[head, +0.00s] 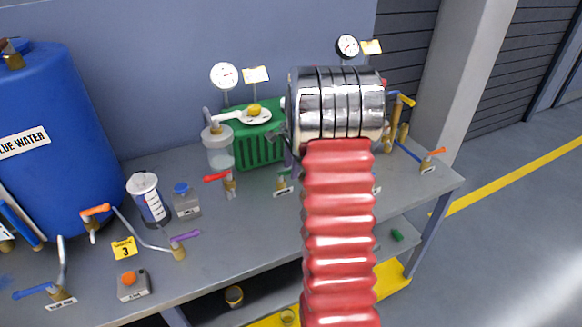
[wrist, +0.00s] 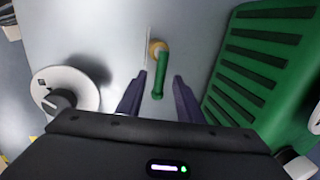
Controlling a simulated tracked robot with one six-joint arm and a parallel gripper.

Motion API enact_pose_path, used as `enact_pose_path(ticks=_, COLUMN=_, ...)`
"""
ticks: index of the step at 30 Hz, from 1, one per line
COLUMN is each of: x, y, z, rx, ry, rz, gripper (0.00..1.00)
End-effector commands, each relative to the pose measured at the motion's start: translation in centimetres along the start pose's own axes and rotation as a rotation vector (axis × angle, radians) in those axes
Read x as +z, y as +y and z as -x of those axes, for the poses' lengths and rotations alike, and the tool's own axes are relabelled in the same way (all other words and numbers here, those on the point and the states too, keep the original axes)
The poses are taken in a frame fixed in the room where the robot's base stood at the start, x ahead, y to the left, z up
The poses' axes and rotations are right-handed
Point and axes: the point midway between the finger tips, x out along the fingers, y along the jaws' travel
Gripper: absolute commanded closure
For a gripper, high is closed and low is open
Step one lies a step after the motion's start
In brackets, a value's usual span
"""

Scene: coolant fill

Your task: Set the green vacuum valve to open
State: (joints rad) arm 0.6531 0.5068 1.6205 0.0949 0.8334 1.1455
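The green vacuum valve (wrist: 160,72) shows in the wrist view as a green lever on a brass body, near the top centre. The lever points down the picture, toward my gripper. In the head view the valve (head: 283,180) is on the bench left of my red arm, small and partly hidden. My gripper (wrist: 159,90) is open, its two dark fingers on either side of the lever's end, with a visible gap on both sides. I cannot tell the height between fingers and lever. The head view hides the fingers behind my arm.
A green ribbed unit (wrist: 250,65) stands close to the right finger. A white round dial with a dark knob (wrist: 62,98) is at the left.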

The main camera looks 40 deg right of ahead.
Motion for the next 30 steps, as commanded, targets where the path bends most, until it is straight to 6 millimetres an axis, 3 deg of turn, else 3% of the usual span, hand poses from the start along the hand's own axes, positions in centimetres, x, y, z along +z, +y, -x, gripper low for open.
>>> enact_pose_path(ticks=2, x=-0.02, y=0.00, z=0.02, rx=0.000, ry=0.000, rz=0.000, gripper=0.67)
enact_pose_path(ticks=16, x=-0.06, y=-0.02, z=0.06, rx=-0.001, ry=0.001, rz=-0.001, gripper=1.00)
enact_pose_path(ticks=30, x=0.14, y=-0.05, z=0.10, rx=-0.002, ry=0.000, rz=-0.001, gripper=1.00)
